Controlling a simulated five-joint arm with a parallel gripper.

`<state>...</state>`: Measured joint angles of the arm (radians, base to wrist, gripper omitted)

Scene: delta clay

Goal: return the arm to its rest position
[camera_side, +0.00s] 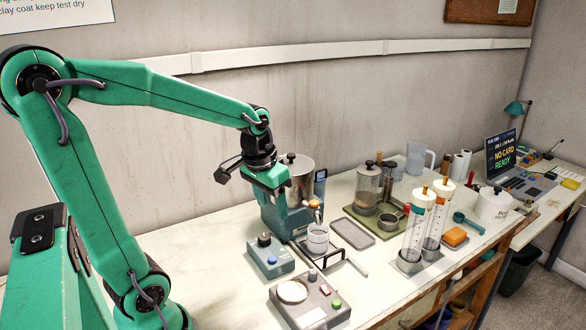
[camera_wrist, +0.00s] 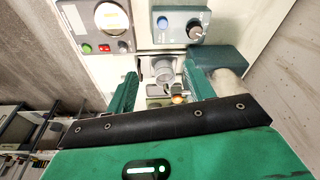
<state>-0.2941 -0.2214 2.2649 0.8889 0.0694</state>
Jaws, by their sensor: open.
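My gripper (camera_wrist: 158,90) is open and empty in the wrist view, its two green fingers apart with a small cup showing beyond the gap. In the side view my arm reaches out from the left, and my gripper (camera_side: 268,185) hangs above the bench, in front of a metal pot on a teal machine. The white cup (camera_side: 318,237) stands on a dark stand below and to the right of my gripper. The fingertips are hard to make out in the side view.
A teal control box (camera_side: 270,256) and a grey box with a round plate (camera_side: 310,300) sit near the front. Two tall clear cylinders (camera_side: 413,240) and a lidded jar on a green tray (camera_side: 376,222) stand to the right. The wall is behind the bench (camera_side: 215,240).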

